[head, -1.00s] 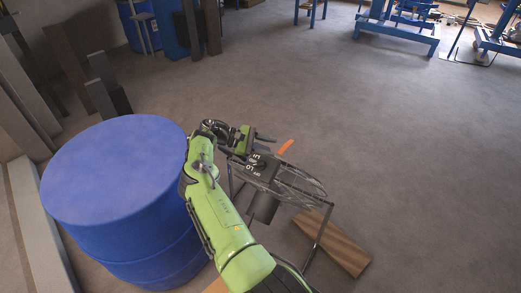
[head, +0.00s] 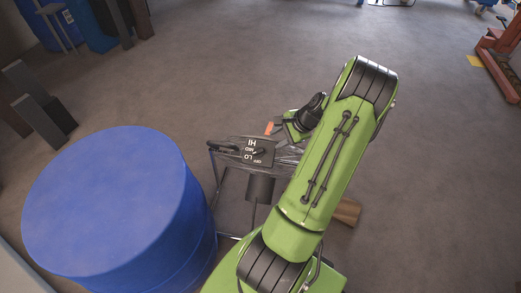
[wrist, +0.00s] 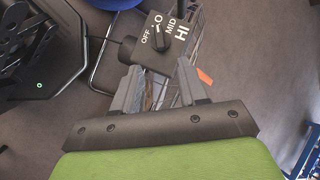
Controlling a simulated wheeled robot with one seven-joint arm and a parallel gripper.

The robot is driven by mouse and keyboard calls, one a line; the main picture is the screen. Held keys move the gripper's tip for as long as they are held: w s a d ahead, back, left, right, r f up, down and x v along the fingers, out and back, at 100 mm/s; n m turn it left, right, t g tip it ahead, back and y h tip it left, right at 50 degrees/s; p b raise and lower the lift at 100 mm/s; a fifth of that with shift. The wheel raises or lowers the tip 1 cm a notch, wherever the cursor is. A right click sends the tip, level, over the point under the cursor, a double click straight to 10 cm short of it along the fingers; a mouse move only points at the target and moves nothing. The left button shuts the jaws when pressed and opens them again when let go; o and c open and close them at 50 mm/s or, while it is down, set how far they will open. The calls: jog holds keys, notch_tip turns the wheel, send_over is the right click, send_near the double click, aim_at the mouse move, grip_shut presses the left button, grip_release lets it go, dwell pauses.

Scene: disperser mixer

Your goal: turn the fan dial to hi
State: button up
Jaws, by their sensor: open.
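The fan's control box (head: 247,152) is dark and carries white OFF, LO, MID and HI labels. In the wrist view its black dial (wrist: 159,38) lies beyond the fingertips; its pointer seems to be on the OFF/LO side, but the exact setting is hard to read. The wire-caged fan (head: 285,156) is partly hidden behind my arm in the head view. My gripper (wrist: 160,80) is open, with nothing between its grey fingers. In the head view it is right of the box, apart from the dial.
A large blue barrel (head: 105,190) stands left of the fan. A wooden board (head: 347,211) lies on the floor behind my arm. An orange piece (wrist: 205,76) shows beside the fan cage. Open floor lies beyond the fan.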

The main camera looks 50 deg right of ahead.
aim_at(260, 151)
jog(key=b+x, duration=0.3)
jog(key=x, duration=0.9)
jog(key=shift+w+a+f, duration=0.15)
grip_shut()
